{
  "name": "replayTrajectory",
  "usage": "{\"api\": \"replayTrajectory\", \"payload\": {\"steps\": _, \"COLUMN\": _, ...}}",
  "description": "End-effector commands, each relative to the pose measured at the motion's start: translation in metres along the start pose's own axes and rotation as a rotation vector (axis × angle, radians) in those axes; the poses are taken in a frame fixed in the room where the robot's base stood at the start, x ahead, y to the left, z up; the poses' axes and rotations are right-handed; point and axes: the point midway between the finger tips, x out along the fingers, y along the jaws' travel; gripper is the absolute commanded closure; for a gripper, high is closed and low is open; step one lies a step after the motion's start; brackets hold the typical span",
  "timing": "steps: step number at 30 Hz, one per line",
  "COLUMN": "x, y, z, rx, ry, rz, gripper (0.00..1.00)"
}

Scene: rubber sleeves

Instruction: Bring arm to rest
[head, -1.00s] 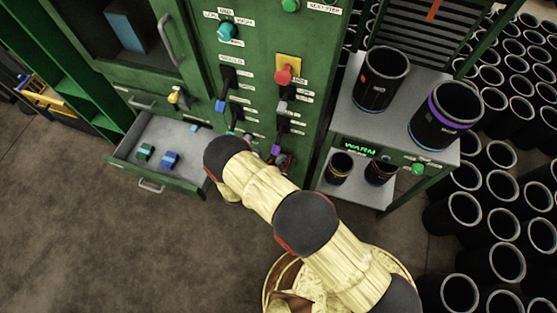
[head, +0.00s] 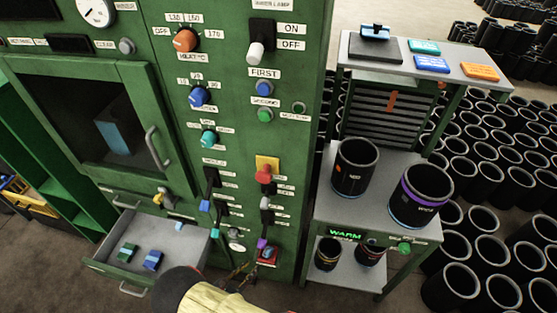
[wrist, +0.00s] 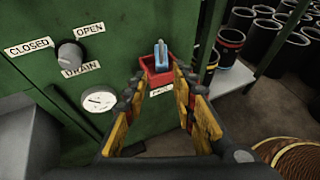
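My arm (head: 205,294) enters at the bottom of the head view, with only a yellow sleeve and a dark joint showing. My gripper (wrist: 161,77) is in the wrist view, its two yellow and black fingers apart with nothing between them. It points at the lower part of the green cabinet panel (wrist: 110,25). A red holder (wrist: 156,77) with a blue piece (wrist: 160,52) in it sits on the panel just beyond the fingertips. I cannot tell the exact gap. In the head view the gripper is small and partly hidden by the arm.
An open drawer (head: 105,264) with green and blue blocks juts out left of my arm. A grey shelf cart (head: 390,221) carrying black sleeves (head: 356,168) stands to the right. Many black sleeves (head: 470,250) cover the floor beyond. A round gauge (wrist: 98,102) is left of the fingers.

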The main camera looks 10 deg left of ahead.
Motion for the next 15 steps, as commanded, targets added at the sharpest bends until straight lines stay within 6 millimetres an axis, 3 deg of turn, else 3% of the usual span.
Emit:
{"api": "replayTrajectory", "payload": {"steps": 5, "x": 0.0, "y": -0.005, "z": -0.005, "rx": 0.021, "ry": 0.019, "rz": -0.018, "gripper": 0.73}}
{"api": "replayTrajectory", "payload": {"steps": 8, "x": 0.001, "y": -0.027, "z": -0.011, "rx": 0.032, "ry": 0.036, "rz": -0.074, "gripper": 0.73}}
{"api": "replayTrajectory", "payload": {"steps": 12, "x": -0.001, "y": -0.074, "z": -0.016, "rx": 0.048, "ry": 0.061, "rz": -0.185, "gripper": 0.73}}
{"api": "replayTrajectory", "payload": {"steps": 15, "x": -0.017, "y": -0.098, "z": -0.001, "rx": 0.11, "ry": 0.092, "rz": -0.284, "gripper": 0.73}}
